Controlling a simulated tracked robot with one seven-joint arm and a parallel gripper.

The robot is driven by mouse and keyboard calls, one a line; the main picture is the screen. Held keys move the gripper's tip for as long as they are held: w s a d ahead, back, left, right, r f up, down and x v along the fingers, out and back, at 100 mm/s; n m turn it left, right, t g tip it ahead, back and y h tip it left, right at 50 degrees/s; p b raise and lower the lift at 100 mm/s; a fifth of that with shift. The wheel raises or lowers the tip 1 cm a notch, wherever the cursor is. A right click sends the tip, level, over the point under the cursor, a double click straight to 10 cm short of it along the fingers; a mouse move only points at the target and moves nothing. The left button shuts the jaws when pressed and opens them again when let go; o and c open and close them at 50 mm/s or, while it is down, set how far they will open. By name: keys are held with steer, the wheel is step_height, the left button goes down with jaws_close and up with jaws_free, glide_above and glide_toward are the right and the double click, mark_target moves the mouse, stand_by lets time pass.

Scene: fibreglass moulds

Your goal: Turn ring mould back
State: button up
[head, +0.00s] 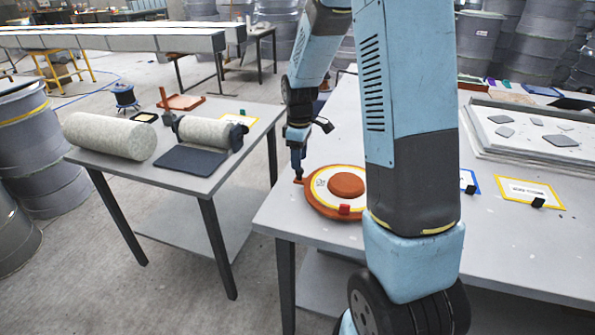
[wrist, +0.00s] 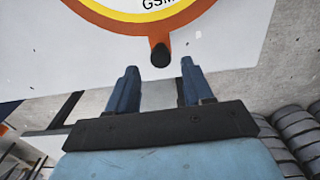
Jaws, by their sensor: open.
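The ring mould (head: 318,206) is a round orange disc lying flat on the right-hand table. It has a white ring with a yellow edge and an orange domed centre (head: 346,185). A small red block (head: 344,209) shows at its front edge. A short orange arm with a dark rounded peg (wrist: 160,55) sticks out from its rim. My gripper (head: 298,173) is over the mould's left side, pointing down at this arm. In the wrist view my gripper (wrist: 159,67) is open and empty, its two blue fingers either side of the peg's line.
The grey table (head: 290,222) ends close to the mould's left. A second table (head: 130,170) with rolls stands further left, across a gap. My arm hides the mould's right side.

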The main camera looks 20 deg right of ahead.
steer(key=shift+f, duration=2.7)
jaws_close()
